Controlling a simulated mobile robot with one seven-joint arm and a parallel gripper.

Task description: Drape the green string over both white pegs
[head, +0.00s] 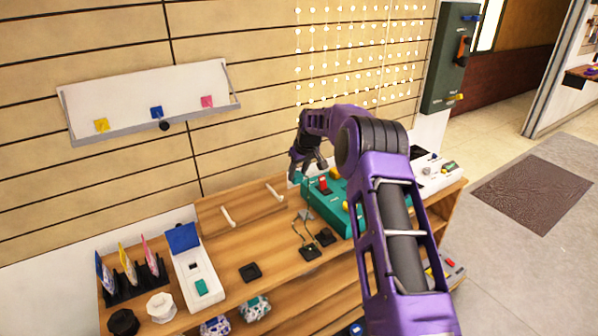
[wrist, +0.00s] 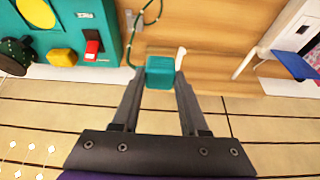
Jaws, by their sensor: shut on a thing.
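My gripper (wrist: 160,95) is shut on a teal block (wrist: 160,72), which sits between the fingertips in the wrist view. The green string (wrist: 139,35) shows just beyond the block, and a thin line of it hangs below my gripper (head: 309,166) in the head view. Two white pegs stick out of the wooden back panel: the left peg (head: 228,217) and the right peg (head: 274,192). Both pegs also show in the wrist view, one close beside the block (wrist: 180,57) and one farther right (wrist: 243,66). No string lies on either peg.
A teal box (head: 345,216) with a red part stands right of the pegs. Black square pieces (head: 310,252) lie on the wooden bench (head: 270,282). A white box with a blue lid (head: 184,238) stands left of the pegs. A tilted shelf (head: 150,98) hangs above.

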